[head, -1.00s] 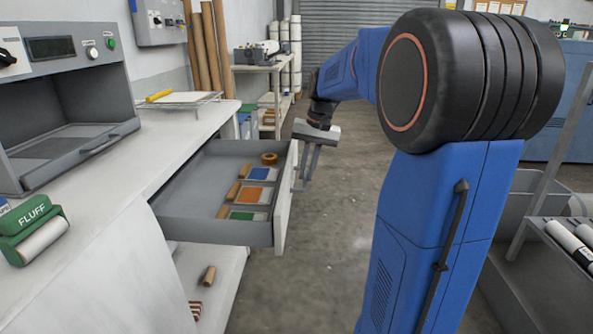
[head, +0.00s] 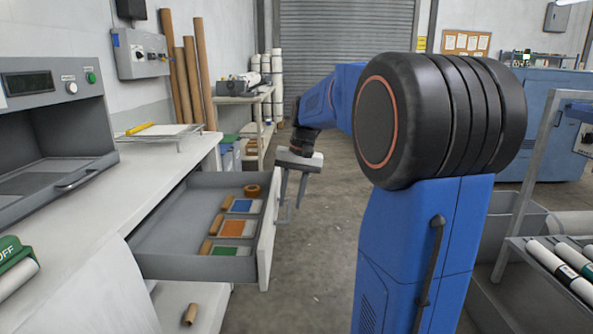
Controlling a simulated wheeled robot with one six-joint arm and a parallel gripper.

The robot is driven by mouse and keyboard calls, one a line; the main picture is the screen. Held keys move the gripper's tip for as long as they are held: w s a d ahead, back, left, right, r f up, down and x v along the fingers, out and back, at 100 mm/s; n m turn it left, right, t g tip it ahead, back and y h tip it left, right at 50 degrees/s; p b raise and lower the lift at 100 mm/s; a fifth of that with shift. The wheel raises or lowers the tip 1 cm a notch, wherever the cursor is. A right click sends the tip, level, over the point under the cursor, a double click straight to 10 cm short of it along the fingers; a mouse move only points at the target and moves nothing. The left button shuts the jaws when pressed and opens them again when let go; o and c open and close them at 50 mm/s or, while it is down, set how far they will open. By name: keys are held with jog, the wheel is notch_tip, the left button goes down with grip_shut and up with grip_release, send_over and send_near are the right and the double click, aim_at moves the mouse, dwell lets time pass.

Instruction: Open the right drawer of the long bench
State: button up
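The drawer (head: 200,264) of the long bench (head: 60,240) is pulled far out, its front panel (head: 268,240) standing over the aisle. A bar handle (head: 286,212) is on the outer face of the front. Inside lie an orange roll of tape and several coloured pads with wooden handles. My gripper (head: 293,200) points down just outside the drawer front, at its far end near the handle. Its two fingers are spread apart with nothing visible between them. The left finger is very close to the handle; I cannot tell if they touch.
A grey oven-like unit (head: 50,125) and a wire rack (head: 165,132) stand on the bench. A wooden-looking roll (head: 190,314) lies on a lower shelf. A rack with white rolls (head: 565,270) is at the right. The floor beyond the drawer is clear.

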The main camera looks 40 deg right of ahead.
notch_tip(320, 180, up, 16)
jog(key=s+d, duration=0.1)
jog(key=d, duration=0.1)
jog(key=shift+s+d, duration=0.25)
jog(key=shift+s, duration=0.1)
jog(key=shift+s+f, duration=0.1)
dwell(0.3)
